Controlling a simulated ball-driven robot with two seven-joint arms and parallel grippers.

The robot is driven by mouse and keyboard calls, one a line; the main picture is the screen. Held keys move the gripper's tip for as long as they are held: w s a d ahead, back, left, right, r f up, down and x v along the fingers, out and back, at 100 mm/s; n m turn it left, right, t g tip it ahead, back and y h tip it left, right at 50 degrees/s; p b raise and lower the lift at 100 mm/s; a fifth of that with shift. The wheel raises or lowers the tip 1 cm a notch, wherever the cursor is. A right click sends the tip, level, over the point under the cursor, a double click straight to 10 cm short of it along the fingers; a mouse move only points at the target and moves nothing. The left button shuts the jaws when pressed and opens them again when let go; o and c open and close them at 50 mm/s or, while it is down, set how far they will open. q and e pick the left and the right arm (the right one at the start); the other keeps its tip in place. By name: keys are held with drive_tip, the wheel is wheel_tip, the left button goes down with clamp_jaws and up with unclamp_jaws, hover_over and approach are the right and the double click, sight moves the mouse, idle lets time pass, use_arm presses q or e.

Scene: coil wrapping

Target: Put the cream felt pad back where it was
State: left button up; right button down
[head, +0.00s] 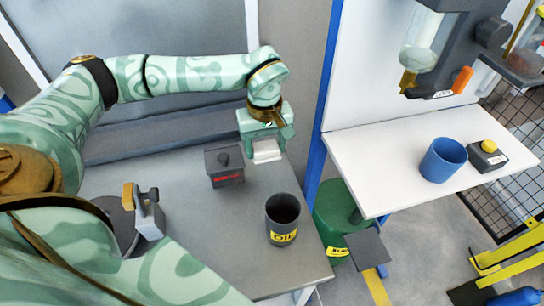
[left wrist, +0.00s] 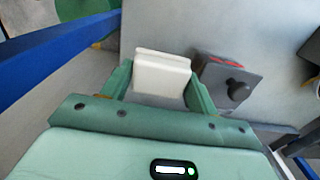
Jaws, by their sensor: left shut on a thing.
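The cream felt pad (head: 267,151) is a small pale block at the back right of the grey table (head: 205,262). My left gripper (head: 266,158) is shut on it, with one finger on each side. In the left wrist view the pad (left wrist: 161,76) sits between the green fingers of my gripper (left wrist: 160,90), its far end showing. I cannot tell whether the pad touches the table or hangs just above it. My right gripper is not in view.
A dark box with a knob (head: 224,166) stands just left of the pad; it also shows in the left wrist view (left wrist: 228,88). A dark OIL cup (head: 283,221) is nearer. A grey device (head: 149,214) stands left. A blue post (head: 322,110) rises right.

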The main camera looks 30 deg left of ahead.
sight(271, 163)
use_arm(q)
drive_tip(key=w+f, duration=0.1)
drive_tip(key=f, duration=0.1)
drive_tip(key=w+f+b, duration=0.1)
drive_tip(key=shift+w+a+f, duration=0.15)
drive_tip(key=shift+w+a, duration=0.15)
drive_tip(key=shift+w, duration=0.05)
drive_tip(key=f, duration=0.1)
drive_tip(key=f+b, duration=0.1)
drive_tip(key=f, duration=0.1)
drive_tip(key=shift+w+f, duration=0.25)
drive_tip(key=shift+f, duration=0.1)
drive_tip(key=shift+a+r, duration=0.1)
drive_tip(key=o, duration=0.9)
drive_tip(key=shift+o, duration=0.2)
